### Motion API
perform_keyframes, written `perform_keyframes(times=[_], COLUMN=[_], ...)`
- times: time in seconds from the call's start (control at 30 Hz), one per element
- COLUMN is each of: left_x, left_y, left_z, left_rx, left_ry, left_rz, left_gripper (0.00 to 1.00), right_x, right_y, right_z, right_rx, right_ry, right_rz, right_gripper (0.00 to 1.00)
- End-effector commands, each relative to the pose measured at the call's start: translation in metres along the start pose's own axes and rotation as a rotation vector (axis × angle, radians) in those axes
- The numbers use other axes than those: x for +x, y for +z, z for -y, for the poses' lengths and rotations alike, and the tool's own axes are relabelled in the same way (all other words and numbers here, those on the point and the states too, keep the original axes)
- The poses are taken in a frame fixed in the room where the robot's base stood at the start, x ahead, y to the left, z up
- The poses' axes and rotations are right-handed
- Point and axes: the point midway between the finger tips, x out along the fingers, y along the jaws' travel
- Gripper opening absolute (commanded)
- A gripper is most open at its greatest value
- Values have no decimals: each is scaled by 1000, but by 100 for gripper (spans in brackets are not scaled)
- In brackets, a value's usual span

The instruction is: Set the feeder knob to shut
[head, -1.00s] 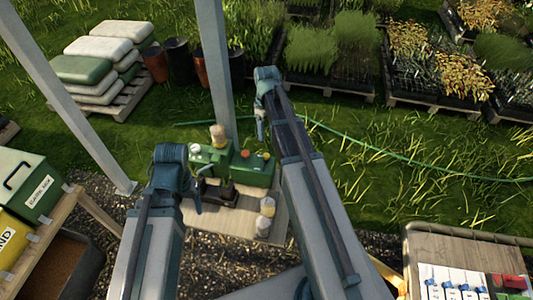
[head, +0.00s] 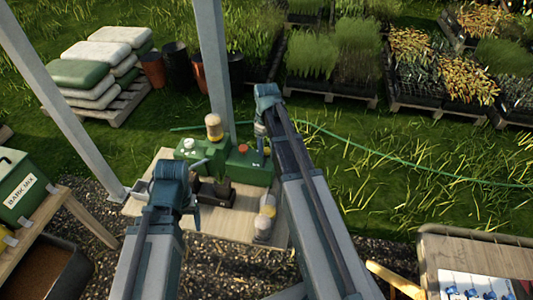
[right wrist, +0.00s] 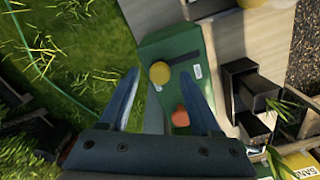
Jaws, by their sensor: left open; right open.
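A green box unit (head: 250,172) stands on the low wooden platform, with an orange knob (head: 243,149) on top. In the right wrist view the green box (right wrist: 178,45) carries a round yellow knob (right wrist: 160,74), an orange knob (right wrist: 180,116), a dark slot and a small white label. I cannot read which knob is the feeder's or its setting. My right gripper (head: 262,147) is open above the box; in its wrist view the fingers lie either side of the yellow knob, contact unclear. My left gripper (head: 193,207) is open, in front of the platform's dark parts.
A second green box (head: 200,155) with a white cap and a tan-topped bottle (head: 214,127) stands left. Tan jars (head: 266,216) stand near the platform's (head: 150,200) right edge. A metal post (head: 212,70) rises behind. A green hose (head: 400,165) crosses the grass.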

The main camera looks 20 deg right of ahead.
Motion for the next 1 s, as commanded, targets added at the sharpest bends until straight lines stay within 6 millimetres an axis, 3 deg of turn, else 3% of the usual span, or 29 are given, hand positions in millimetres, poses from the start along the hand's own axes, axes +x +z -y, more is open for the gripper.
perform_keyframes(times=[0.37,0.7,1.0], left_x=[6,6,6], left_y=[0,0,0], left_z=[-1,-1,-1], left_rx=[0,0,0], left_ry=[0,0,0], left_rz=[0,0,0], left_gripper=[76,76,76], right_x=[6,6,6], right_y=[0,0,0], right_z=[0,0,0], right_rx=[0,0,0], right_ry=[0,0,0], right_rz=[0,0,0], right_gripper=[62,1,0])
